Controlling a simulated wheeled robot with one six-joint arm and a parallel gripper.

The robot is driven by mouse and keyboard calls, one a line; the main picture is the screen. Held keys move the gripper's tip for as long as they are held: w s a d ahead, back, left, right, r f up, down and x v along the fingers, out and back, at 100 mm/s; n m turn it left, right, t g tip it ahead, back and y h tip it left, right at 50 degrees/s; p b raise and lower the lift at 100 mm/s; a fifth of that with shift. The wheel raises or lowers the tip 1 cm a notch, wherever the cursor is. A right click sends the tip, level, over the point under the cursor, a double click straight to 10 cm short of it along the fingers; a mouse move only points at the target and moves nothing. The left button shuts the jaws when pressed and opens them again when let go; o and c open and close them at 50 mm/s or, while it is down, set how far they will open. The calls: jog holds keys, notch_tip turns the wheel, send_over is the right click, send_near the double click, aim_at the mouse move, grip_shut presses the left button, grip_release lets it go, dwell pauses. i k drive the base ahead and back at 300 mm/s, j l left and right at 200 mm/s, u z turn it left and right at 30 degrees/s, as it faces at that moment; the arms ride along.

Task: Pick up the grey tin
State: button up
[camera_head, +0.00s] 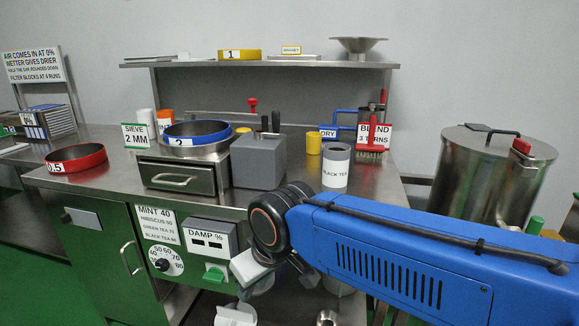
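The grey tin (335,177) is a short upright cylinder with a white label reading "BLACK TEA". It stands near the front edge of the steel bench, right of a grey box (258,163). My blue arm reaches in from the right, in front of and below the tin. My gripper (236,314) hangs low in front of the bench, below and left of the tin and apart from it. Its light-coloured end is small and partly cut off by the bottom edge, so I cannot tell whether it is open or shut.
A yellow cup (314,143) stands just behind and left of the tin. A steel drum (490,185) stands at the far right. A sieve (196,133) sits left of the grey box.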

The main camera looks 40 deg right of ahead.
aim_at(335, 165)
jog(key=i+j+z, duration=0.3)
jog(key=j+z, duration=0.3)
jog(key=i+j+z, duration=0.25)
jog(key=j, duration=0.15)
jog(key=k, duration=0.1)
